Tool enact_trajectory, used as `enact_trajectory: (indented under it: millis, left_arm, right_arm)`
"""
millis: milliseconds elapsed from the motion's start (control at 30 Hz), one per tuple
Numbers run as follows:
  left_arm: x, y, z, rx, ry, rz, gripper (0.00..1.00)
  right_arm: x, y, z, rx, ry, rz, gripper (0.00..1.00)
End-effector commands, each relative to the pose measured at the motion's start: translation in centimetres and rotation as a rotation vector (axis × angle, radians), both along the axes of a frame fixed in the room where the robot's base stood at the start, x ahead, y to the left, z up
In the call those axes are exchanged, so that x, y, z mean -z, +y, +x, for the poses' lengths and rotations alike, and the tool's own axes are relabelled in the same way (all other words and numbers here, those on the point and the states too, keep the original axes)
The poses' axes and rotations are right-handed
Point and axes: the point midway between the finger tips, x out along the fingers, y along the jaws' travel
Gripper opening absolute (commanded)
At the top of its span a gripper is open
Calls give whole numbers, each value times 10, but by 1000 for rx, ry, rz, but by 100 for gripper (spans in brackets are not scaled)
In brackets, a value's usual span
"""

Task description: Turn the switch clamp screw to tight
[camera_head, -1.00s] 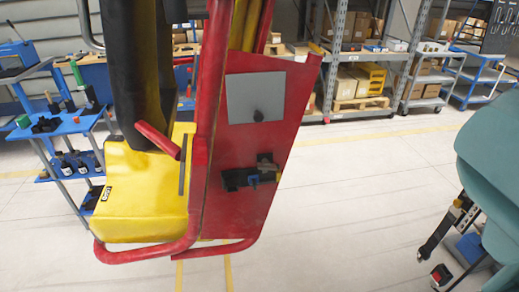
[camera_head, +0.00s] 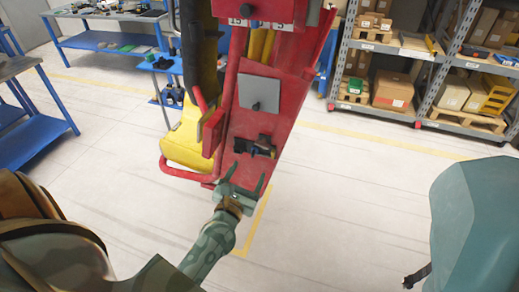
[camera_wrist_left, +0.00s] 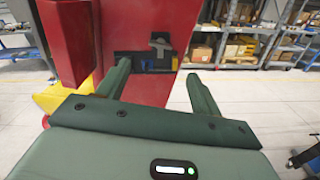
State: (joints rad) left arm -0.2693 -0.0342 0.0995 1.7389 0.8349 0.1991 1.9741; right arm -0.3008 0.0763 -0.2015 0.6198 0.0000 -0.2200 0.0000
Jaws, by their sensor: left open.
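The switch clamp (camera_head: 262,147) is a small black bracket on the lower part of a red panel (camera_head: 243,120). My left gripper (camera_head: 246,179) is open and empty, just below the bracket in the head view. In the left wrist view its two green fingers (camera_wrist_left: 157,78) point at the panel, with the bracket beyond and between their tips. No contact shows. My right gripper is out of view; only my right arm shows.
A grey plate with a black knob (camera_head: 259,95) sits above the bracket. A red tube frame and a yellow body (camera_head: 186,142) stand to the left. Blue workbenches (camera_head: 110,40) and shelves with boxes (camera_head: 400,90) stand behind. The floor to the right is clear.

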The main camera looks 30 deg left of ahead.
Motion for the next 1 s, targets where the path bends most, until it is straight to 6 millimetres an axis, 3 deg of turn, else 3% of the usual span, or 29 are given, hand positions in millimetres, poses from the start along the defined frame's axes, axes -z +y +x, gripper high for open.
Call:
enact_trajectory:
  millis: [200,400,600,867,1000]
  left_arm:
    - [2,12,56,0,-2,0,65]
    - [3,21,90,1,0,2,65]
    - [1,24,104,3,3,3,65]
    - [0,24,105,3,3,3,65]
    - [1,24,104,3,3,3,26]
  right_arm:
    - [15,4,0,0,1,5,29]
    - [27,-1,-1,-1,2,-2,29]
    - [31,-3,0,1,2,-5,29]
    - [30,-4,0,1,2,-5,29]
    - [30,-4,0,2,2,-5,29]
